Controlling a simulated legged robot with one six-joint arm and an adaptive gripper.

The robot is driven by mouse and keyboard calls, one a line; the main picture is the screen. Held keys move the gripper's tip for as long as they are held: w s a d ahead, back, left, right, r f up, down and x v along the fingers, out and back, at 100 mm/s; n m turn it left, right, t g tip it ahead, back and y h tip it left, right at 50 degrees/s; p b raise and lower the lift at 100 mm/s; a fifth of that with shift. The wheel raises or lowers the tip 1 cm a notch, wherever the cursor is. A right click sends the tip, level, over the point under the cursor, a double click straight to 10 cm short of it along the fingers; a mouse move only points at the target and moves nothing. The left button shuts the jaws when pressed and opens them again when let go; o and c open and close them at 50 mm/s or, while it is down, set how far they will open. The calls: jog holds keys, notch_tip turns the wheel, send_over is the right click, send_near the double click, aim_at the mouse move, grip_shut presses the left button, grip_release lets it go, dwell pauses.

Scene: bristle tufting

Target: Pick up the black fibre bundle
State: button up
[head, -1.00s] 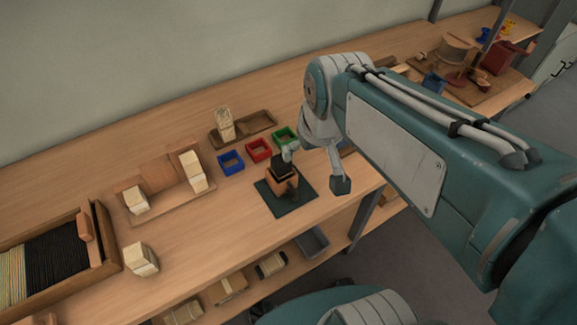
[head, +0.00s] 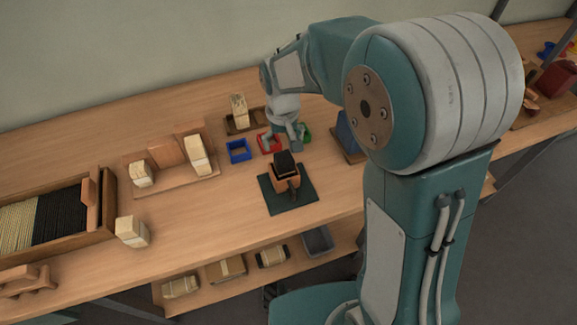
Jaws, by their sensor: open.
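Black fibres (head: 62,214) lie in rows in a wooden tray (head: 110,205) at the far left, beside cream fibres (head: 15,226). A black piece (head: 286,161) also stands in a brown wooden block (head: 284,181) on a dark green mat (head: 305,196); I cannot tell whether it is fibre. My gripper (head: 283,142) is open, with its fingers pointing down. In the picture it lies just above the brown block and partly covers the red bin (head: 269,146) and the green bin (head: 305,134). I see nothing between its fingers.
A blue bin (head: 238,151) stands left of the red one. A wooden stand with cream blocks (head: 196,156) is farther left, and a loose cream block (head: 131,232) is near the tray. Another cream block (head: 239,110) stands behind the bins. Bare bench shows between stand and mat.

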aim_at(285, 156)
jog(key=f, duration=0.1)
jog(key=a+f, duration=0.1)
jog(key=shift+a+f, duration=0.1)
jog(key=shift+f, duration=0.2)
jog(key=f, duration=0.1)
jog(key=d+f, duration=0.1)
jog(key=f, duration=0.3)
jog(key=shift+s+d, duration=0.25)
jog(key=shift+d, duration=0.15)
jog(key=shift+f, duration=0.15)
jog(key=shift+a, duration=0.45)
jog(key=shift+a+f, duration=0.1)
jog(key=shift+a, duration=0.05)
jog(key=shift+c, duration=0.9)
jog(key=c, duration=1)
jog(key=shift+d, duration=0.4)
